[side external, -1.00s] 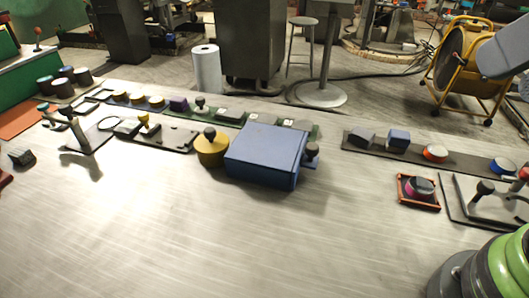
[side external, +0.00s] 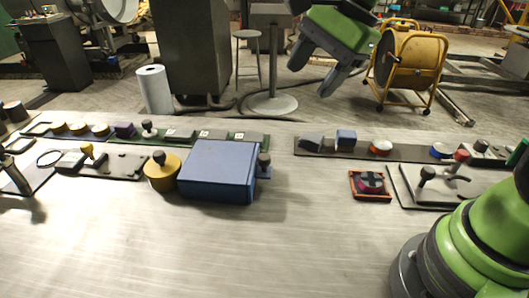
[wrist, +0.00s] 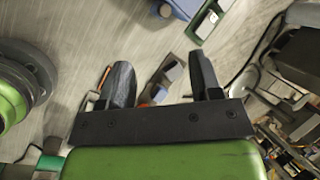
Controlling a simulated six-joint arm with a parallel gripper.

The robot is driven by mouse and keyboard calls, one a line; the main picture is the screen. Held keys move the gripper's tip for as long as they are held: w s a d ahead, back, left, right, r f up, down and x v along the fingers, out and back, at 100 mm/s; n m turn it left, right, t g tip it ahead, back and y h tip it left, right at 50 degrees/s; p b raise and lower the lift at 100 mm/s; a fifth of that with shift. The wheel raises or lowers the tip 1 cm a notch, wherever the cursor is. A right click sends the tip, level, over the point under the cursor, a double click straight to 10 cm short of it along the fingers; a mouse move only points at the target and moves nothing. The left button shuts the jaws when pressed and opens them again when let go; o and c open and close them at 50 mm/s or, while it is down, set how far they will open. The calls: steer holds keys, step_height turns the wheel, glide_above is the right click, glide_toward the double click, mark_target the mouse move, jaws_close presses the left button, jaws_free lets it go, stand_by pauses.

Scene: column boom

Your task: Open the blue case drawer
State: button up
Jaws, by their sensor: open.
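The blue case (side external: 215,172) is a flat box on the metal bench, near the middle of the side view. A dark round knob (side external: 264,160) sticks out at its right side, with a narrow strip of blue beside it. My gripper (side external: 309,78) is high up, behind and right of the case, well apart from it. Its two dark fingers are spread, with nothing between them. In the wrist view the open fingers (wrist: 160,62) show below a blue corner of the case (wrist: 183,7), which is cut off by the top edge.
A yellow round pot (side external: 162,174) with a knob stands against the case's left side. Strips with small parts (side external: 395,150) run along the bench's back. An orange-rimmed tray (side external: 369,185) and a grey plate with levers (side external: 445,185) lie right. Bench in front is clear.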

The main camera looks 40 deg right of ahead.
mark_target(264, 156)
steer(key=w+a+f+m, duration=0.1)
steer(key=w+f+m, duration=0.1)
steer(key=f, duration=0.4)
steer(key=w+a+f+m+g, duration=0.1)
steer(key=w+f+m, duration=0.1)
steer(key=f, duration=0.5)
steer(key=w+a+f+m, duration=0.1)
steer(key=w+f+m, duration=0.2)
steer(key=f, duration=0.3)
steer(key=shift+w+f+g+y, duration=0.2)
steer(key=shift+w+g+y, duration=0.1)
steer(key=shift+w, duration=0.15)
